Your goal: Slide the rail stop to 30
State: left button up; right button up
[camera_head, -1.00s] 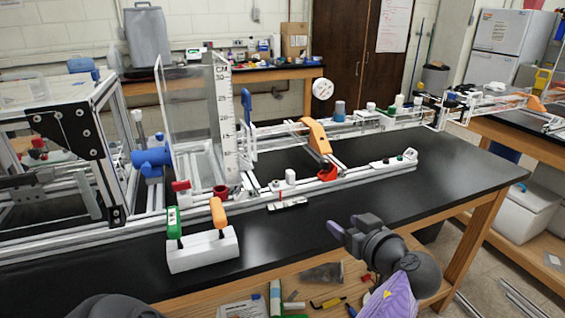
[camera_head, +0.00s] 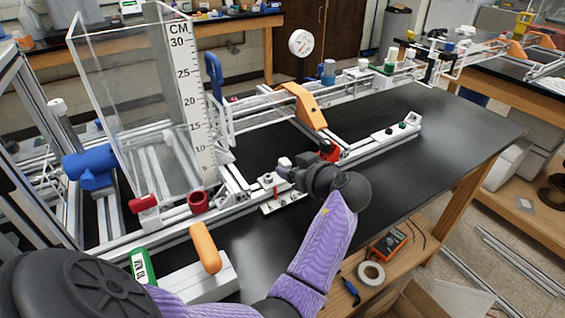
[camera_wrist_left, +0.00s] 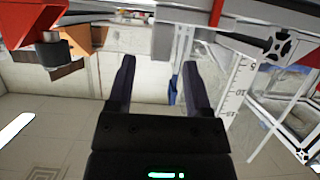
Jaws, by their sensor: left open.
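A front rail (camera_head: 245,207) carries a small pale block with a dark knob (camera_head: 268,181), which looks like the rail stop, though I cannot be sure. A short marked scale plate (camera_head: 285,203) lies just in front of it; its numbers are too small to read. My left gripper (camera_head: 285,172) is at the rail, just right of the block, partly hiding that area. In the left wrist view its two dark fingers (camera_wrist_left: 158,82) stand apart with nothing clearly between them. A pale block (camera_wrist_left: 164,40) shows beyond the fingertips. My right gripper is not in view.
A clear tank with a CM ruler (camera_head: 186,95) stands left of the gripper. A red cup (camera_head: 198,202), a red part (camera_head: 329,152) and an orange arm (camera_head: 303,106) are close by. Orange (camera_head: 205,247) and green (camera_head: 141,266) handles stand in front. The black bench is clear at right.

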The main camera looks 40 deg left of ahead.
aim_at(288, 166)
pick_arm(q)
jog(key=x, duration=0.4)
jog(key=shift+f, duration=0.1)
grip_shut()
jog(key=shift+b, duration=0.3)
dwell(1.0)
